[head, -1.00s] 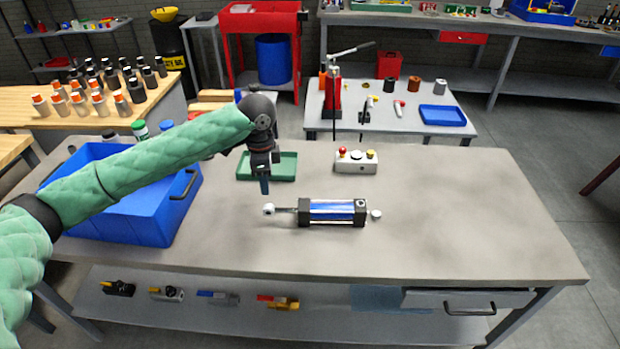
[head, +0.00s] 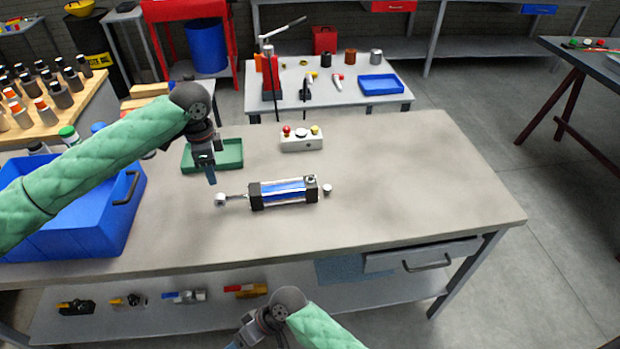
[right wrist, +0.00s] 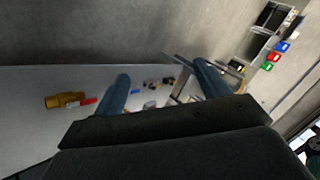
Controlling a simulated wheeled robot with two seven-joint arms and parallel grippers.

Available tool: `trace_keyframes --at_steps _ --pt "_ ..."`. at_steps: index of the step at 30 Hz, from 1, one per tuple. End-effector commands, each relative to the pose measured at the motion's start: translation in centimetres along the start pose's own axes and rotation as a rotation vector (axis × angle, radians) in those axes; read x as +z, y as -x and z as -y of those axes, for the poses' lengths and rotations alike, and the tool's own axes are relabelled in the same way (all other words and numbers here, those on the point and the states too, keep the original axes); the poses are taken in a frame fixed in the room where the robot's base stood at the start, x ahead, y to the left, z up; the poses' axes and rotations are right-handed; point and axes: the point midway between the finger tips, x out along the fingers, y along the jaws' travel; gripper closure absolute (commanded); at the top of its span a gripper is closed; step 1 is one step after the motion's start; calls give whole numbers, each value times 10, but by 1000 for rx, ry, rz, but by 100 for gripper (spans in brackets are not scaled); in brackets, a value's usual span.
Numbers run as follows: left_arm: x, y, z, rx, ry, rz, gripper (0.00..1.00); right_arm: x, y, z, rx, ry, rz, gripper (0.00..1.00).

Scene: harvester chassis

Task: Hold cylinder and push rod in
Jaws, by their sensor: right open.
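The cylinder (head: 283,192) lies on the grey workbench, with a blue middle and black end blocks. Its rod (head: 236,197) sticks out to the left and ends in a round silver eye (head: 220,200). My left gripper (head: 209,174) hangs above the bench just behind the rod eye, apart from it, fingers pointing down; its finger gap does not show clearly. My right gripper (head: 238,343) is low in front of the bench, cut by the bottom edge of the head view. In the right wrist view its two blue fingers (right wrist: 158,88) are spread and empty.
A small round silver part (head: 327,190) sits at the cylinder's right end. A green tray (head: 230,154) and a button box (head: 302,143) stand behind it. A blue bin (head: 75,244) stands at left. The bench's right side is clear. The lower shelf (head: 200,319) holds several valves.

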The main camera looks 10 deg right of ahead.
Motion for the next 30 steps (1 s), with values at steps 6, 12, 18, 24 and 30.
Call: trace_keyframes --at_steps 6,12,18,24,30 --pt "0 0 0 0 0 0 64 -9 13 80 -191 120 102 25" --pt "0 0 0 0 0 0 64 6 31 143 -356 214 235 25" --pt "0 0 0 0 0 0 64 36 56 191 -501 291 399 25" --pt "0 0 0 0 0 0 64 51 83 206 -565 371 526 25" --pt "0 0 0 0 0 0 64 15 98 170 -461 503 514 25"
